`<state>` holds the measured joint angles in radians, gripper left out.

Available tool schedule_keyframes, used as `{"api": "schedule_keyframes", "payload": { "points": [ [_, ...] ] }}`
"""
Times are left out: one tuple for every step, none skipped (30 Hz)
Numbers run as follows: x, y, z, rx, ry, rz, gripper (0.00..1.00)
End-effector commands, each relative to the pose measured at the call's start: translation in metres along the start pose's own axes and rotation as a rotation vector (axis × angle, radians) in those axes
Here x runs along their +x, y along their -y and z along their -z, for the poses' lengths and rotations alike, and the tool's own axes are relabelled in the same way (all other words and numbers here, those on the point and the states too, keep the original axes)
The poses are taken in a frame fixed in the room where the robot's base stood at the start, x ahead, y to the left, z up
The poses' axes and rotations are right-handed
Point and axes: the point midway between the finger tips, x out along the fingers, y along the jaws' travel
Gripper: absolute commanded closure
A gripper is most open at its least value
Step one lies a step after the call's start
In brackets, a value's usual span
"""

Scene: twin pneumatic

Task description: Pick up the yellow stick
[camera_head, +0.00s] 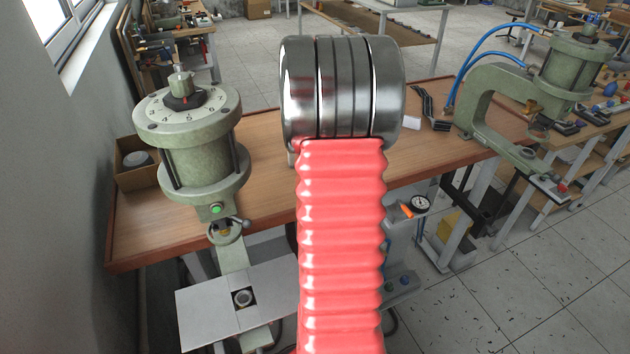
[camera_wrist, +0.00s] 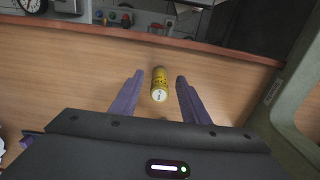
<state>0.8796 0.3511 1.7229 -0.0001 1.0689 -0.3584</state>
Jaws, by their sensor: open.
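The yellow stick (camera_wrist: 160,84) shows in the wrist view as a short yellow cylinder with dark markings and a pale round end. It is over the wooden table top (camera_wrist: 70,62), near the table's far edge in that view. My gripper (camera_wrist: 158,80) has its two purple fingers apart, one on each side of the stick. Gaps show between the stick and both fingers. In the head view, my red and metal arm covers the middle of the table, and neither the stick nor my gripper can be seen.
A green pneumatic press (camera_head: 191,135) stands at the left of the table, and another green press (camera_head: 560,75) with blue hoses is at the right. A cardboard box (camera_head: 137,165) sits at the left end. In the wrist view, a green press frame (camera_wrist: 300,95) is close on the right.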

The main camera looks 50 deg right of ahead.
Motion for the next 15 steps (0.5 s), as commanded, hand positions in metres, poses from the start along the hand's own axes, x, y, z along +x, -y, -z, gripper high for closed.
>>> {"api": "schedule_keyframes", "payload": {
  "points": [
    [0.008, 0.001, 0.0, 0.0, 0.001, 0.001, 0.58],
    [0.012, 0.001, 0.0, 0.0, 0.002, 0.001, 0.58],
    [0.017, 0.001, 0.0, 0.0, 0.001, 0.0, 0.58],
    [0.02, 0.0, 0.0, 0.001, 0.001, 0.0, 0.58],
    [0.023, 0.0, 0.0, 0.001, 0.002, 0.001, 0.58],
    [0.026, 0.0, 0.0, 0.001, 0.001, 0.001, 0.58],
    [0.027, -0.001, 0.0, 0.001, 0.001, 0.0, 0.58],
    [0.028, -0.001, 0.0, 0.001, 0.0, 0.0, 0.58],
    [0.029, -0.001, 0.001, 0.001, -0.001, 0.0, 0.58],
    [0.029, -0.001, 0.001, 0.002, -0.001, 0.0, 0.58],
    [0.029, -0.001, 0.001, 0.002, -0.002, -0.001, 0.58],
    [0.029, -0.001, 0.001, 0.002, -0.002, -0.001, 0.58],
    [0.029, -0.001, 0.001, 0.002, -0.002, -0.001, 0.58],
    [0.029, -0.001, 0.001, 0.002, -0.001, -0.001, 0.58],
    [0.029, -0.001, 0.001, 0.002, -0.001, 0.0, 0.58]
  ]
}}
